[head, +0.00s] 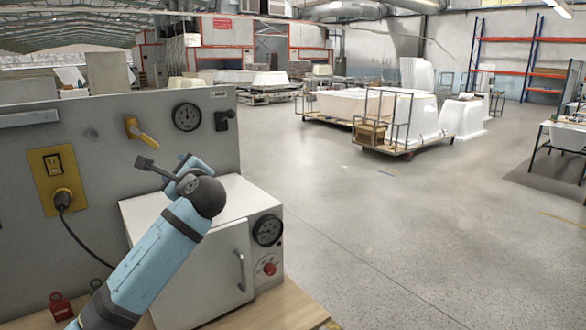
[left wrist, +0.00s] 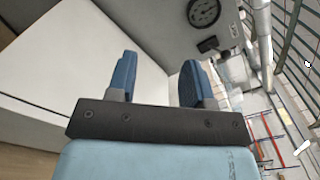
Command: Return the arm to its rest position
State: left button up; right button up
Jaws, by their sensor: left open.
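My left arm (head: 160,255) reaches up from the bottom left in the head view, in front of a white box-shaped cabinet (head: 215,275). My left gripper (head: 178,172) is over the cabinet's top, near the grey panel (head: 215,150); whether it touches anything is not clear. In the left wrist view the two blue fingers of my left gripper (left wrist: 157,80) stand apart with nothing between them. The white cabinet surface (left wrist: 75,60) lies behind them. My right gripper is in neither view.
The panel carries a round gauge (head: 187,117), a yellow-handled valve (head: 140,132) and a yellow switch plate (head: 57,180) with a plugged-in cable. Red and green padlocks lie at the lower left. The cabinet stands on a wooden top (head: 290,312). Open floor (head: 380,240) extends to the right.

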pick_arm(q)
jog(key=s+f+n+g+h, duration=0.35)
jog(key=s+f, duration=0.55)
jog(key=f, duration=0.5)
jog(key=s+f+n+g+h, duration=0.2)
jog(key=s+f+n+h, duration=0.15)
jog(key=s+f, duration=0.85)
jog(key=s+f+n+g+h, duration=0.15)
jog(key=s+f+n, duration=0.25)
jog(key=s, duration=0.5)
jog(key=s+f+n+g+h, duration=0.1)
jog(key=s+f+n+g, duration=0.2)
jog(key=s, duration=0.6)
jog(key=s+f+n+g+h, duration=0.15)
jog(key=s+f+n, duration=0.25)
jog(key=s, duration=0.5)
jog(key=w+d+f+t+h+p, duration=0.1)
jog(key=w+d+f+t, duration=0.2)
jog(key=f, duration=0.3)
jog(key=w+d+f+m+t+h+p, duration=0.1)
jog(key=w+d+f+t+h, duration=0.1)
jog(key=f+t, duration=0.3)
jog(key=shift+w+d+f, duration=0.4)
jog(key=shift+f, duration=0.05)
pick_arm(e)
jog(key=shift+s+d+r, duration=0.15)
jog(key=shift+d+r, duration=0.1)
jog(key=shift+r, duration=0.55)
